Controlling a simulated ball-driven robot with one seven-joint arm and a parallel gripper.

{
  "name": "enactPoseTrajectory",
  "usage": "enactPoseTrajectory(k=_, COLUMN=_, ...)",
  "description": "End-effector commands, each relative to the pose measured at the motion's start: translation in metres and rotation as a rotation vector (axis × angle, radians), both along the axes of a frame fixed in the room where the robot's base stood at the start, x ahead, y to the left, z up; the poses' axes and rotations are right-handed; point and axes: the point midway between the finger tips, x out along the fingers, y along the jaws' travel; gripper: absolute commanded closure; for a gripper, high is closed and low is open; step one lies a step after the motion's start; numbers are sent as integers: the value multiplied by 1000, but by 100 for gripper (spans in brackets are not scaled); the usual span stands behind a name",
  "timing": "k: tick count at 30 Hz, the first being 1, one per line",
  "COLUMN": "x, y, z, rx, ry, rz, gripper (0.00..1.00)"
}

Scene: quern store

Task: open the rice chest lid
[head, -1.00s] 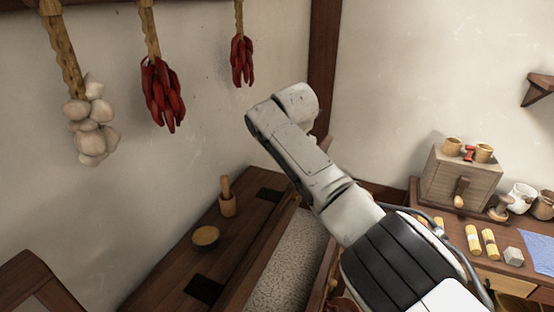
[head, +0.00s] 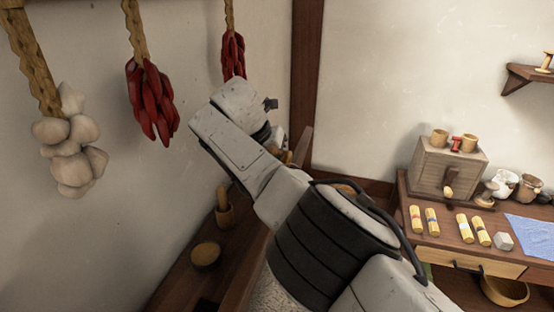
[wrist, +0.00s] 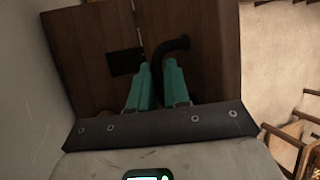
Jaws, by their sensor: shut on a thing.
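The rice chest's dark wooden lid (head: 248,264) is raised, standing steeply and seen nearly edge-on in the head view. Pale rice (head: 276,292) shows in the chest beside it, partly behind my arm. In the wrist view the lid's planks (wrist: 215,50) fill the middle, with a dark curved handle (wrist: 181,43) on them. My gripper's teal fingers (wrist: 158,66) are shut on the handle. In the head view my arm hides the fingers and handle.
A mortar with pestle (head: 224,212) and a bowl (head: 205,254) stand on the chest's back board. Garlic (head: 70,150) and chillies (head: 152,98) hang from above at the left. A table (head: 450,232) with a grey box (head: 447,172) stands at the right.

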Motion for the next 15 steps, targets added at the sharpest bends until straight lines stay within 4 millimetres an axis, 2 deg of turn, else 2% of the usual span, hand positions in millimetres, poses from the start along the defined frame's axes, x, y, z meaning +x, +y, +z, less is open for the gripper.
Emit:
enactPoseTrajectory(k=1, x=-3, y=3, z=-5, rx=2, ry=13, rz=2, gripper=100)
enactPoseTrajectory(k=7, x=-3, y=3, z=-5, rx=3, ry=13, rz=2, gripper=100)
enactPoseTrajectory(k=8, x=-3, y=3, z=-5, rx=3, ry=13, rz=2, gripper=83)
enactPoseTrajectory(k=14, x=-2, y=2, z=-3, rx=3, ry=8, rz=2, gripper=64)
enactPoseTrajectory(k=15, x=-2, y=2, z=-3, rx=3, ry=7, rz=1, gripper=63)
